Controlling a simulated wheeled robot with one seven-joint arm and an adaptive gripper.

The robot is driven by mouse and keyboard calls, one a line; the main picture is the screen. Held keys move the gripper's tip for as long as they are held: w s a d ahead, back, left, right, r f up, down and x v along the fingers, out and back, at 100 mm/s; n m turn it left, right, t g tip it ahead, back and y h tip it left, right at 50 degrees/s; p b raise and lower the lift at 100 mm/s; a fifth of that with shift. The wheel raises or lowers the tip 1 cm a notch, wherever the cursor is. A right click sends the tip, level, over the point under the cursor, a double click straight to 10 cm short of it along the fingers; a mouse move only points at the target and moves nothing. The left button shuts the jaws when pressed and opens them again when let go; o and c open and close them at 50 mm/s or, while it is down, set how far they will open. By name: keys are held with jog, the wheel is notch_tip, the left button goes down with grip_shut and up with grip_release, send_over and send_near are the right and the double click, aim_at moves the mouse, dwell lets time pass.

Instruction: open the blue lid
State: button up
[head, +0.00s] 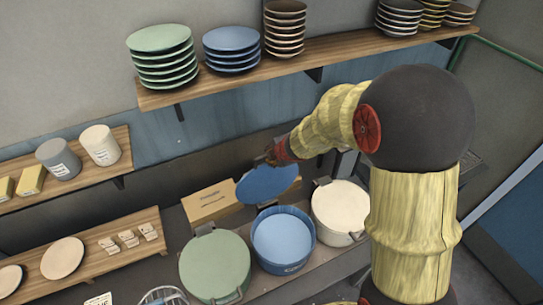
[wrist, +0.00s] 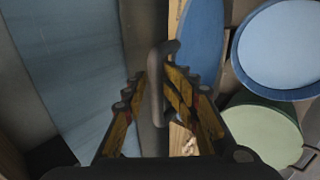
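The blue lid (head: 266,185) stands raised and tilted up behind the blue pot (head: 286,267), whose round opening shows from above. In the wrist view the blue lid (wrist: 201,40) is seen nearly edge-on at the top, right of my fingers. A grey loop handle (wrist: 158,85) is beside it, between my fingers. My gripper (wrist: 158,82) is open, with a gap between the left finger and the handle; the right finger is close to the handle, and contact cannot be told. In the head view my gripper (head: 274,155) is just above the lid's upper edge, partly hidden.
A green-lidded pot (head: 214,264) stands left of the blue pot, and a white-lidded pot (head: 341,207) stands right. A cardboard box (head: 209,203) is behind them. A wall shelf (head: 345,54) with stacked plates runs above my arm. Lower shelves are on the left.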

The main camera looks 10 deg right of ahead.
jog(key=shift+s+r, duration=0.15)
jog(key=shift+r, duration=0.25)
jog(key=v, duration=1.1)
jog(key=shift+s+d, duration=0.1)
dwell(0.5)
